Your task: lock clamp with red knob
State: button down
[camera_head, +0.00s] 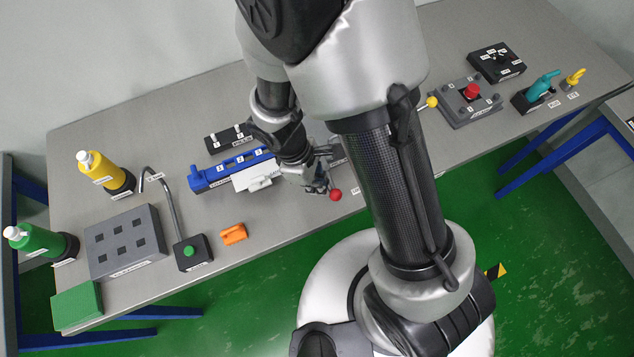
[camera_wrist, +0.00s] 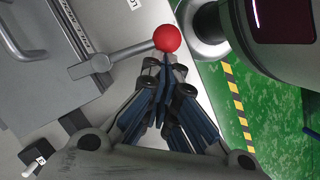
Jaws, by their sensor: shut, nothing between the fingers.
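The red knob (camera_head: 335,195) is a small ball at the table's front side in the head view. In the wrist view the red knob (camera_wrist: 167,38) sits on the end of a grey clamp lever (camera_wrist: 125,55), which runs left to a round pivot beside a grey plate. My gripper (camera_head: 318,186) is shut and empty, just left of the knob in the head view. In the wrist view the fingertips of my gripper (camera_wrist: 165,62) are right at the knob's lower edge; I cannot tell whether they touch it. My arm hides part of the clamp in the head view.
A blue rail fixture (camera_head: 205,178) with a white block stands left of my gripper. An orange piece (camera_head: 233,234) and a box with a green button (camera_head: 190,252) lie farther left. A grey box with a red button (camera_head: 471,92) is at right. My base stands close in front.

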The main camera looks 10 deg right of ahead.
jog(key=shift+s+d, duration=0.1)
jog(key=shift+d, duration=0.15)
dwell(0.6)
